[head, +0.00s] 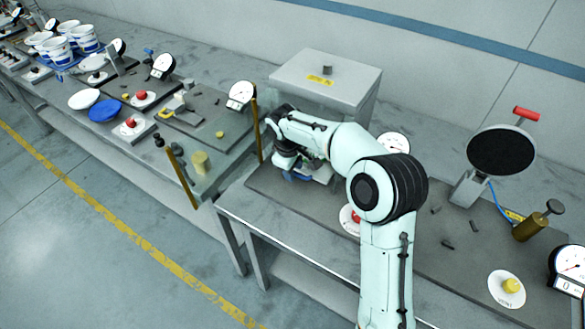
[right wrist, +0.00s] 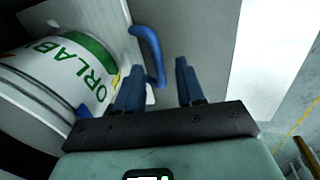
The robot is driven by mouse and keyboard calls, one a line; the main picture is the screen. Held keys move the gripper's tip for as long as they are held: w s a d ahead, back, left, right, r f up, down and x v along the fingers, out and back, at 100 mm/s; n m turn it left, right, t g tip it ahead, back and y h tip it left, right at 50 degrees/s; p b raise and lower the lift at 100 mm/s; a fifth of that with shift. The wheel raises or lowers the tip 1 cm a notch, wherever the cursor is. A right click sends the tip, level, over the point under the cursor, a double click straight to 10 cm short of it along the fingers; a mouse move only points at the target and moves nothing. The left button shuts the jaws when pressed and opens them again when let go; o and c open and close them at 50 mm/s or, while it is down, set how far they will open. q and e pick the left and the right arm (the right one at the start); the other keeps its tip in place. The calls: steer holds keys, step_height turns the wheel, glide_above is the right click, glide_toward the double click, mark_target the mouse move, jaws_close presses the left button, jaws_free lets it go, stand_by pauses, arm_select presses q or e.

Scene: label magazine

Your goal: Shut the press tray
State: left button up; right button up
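The press (head: 325,78) is a grey box with a yellow label and a dark knob on top, at the back of the bench. My right gripper (head: 288,163) is low at its front, largely hidden by my own arm. In the right wrist view the two blue fingers of this gripper (right wrist: 158,88) are apart. A blue bar handle (right wrist: 150,50) on a pale panel, apparently the press tray's front, reaches into the space between them; I cannot tell whether they touch. A white tub (right wrist: 62,70) with green lettering is behind the panel. My left gripper is not in view.
A round dark plate (head: 501,150) on a stand, a brass cylinder (head: 530,229) and a yellow button (head: 511,286) are on the right of the bench. Gauges, lids and stacked tubs (head: 82,38) fill the left bench. A brass post (head: 256,128) stands left of my gripper.

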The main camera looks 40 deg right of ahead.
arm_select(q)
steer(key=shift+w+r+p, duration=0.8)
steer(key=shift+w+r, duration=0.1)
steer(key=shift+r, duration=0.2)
arm_select(e)
step_height(320, 180, up, 13)
steer(key=s+a, duration=0.1)
steer(key=a, duration=0.1)
steer(key=shift+a, duration=0.25)
steer(key=shift+c, duration=1)
steer(key=shift+s+a+f+n, duration=0.2)
steer(key=shift+s+f+n, duration=0.05)
steer(key=shift+f+n, duration=0.05)
jaws_close()
steer(key=s+a+f+n+t+h+b, duration=0.4)
steer(key=s+a+f+n+h+b, duration=0.5)
steer(key=n, duration=0.9)
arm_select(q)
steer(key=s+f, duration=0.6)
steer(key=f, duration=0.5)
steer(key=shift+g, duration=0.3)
arm_select(e)
steer(key=shift+m+h, duration=0.3)
steer(key=x, duration=0.4)
steer(key=w+x, duration=0.1)
steer(key=x, duration=0.3)
steer(key=r+x, duration=0.1)
steer(key=x, duration=0.3)
steer(key=shift+w+d+f, duration=0.15)
steer(key=shift+w+d, duration=0.15)
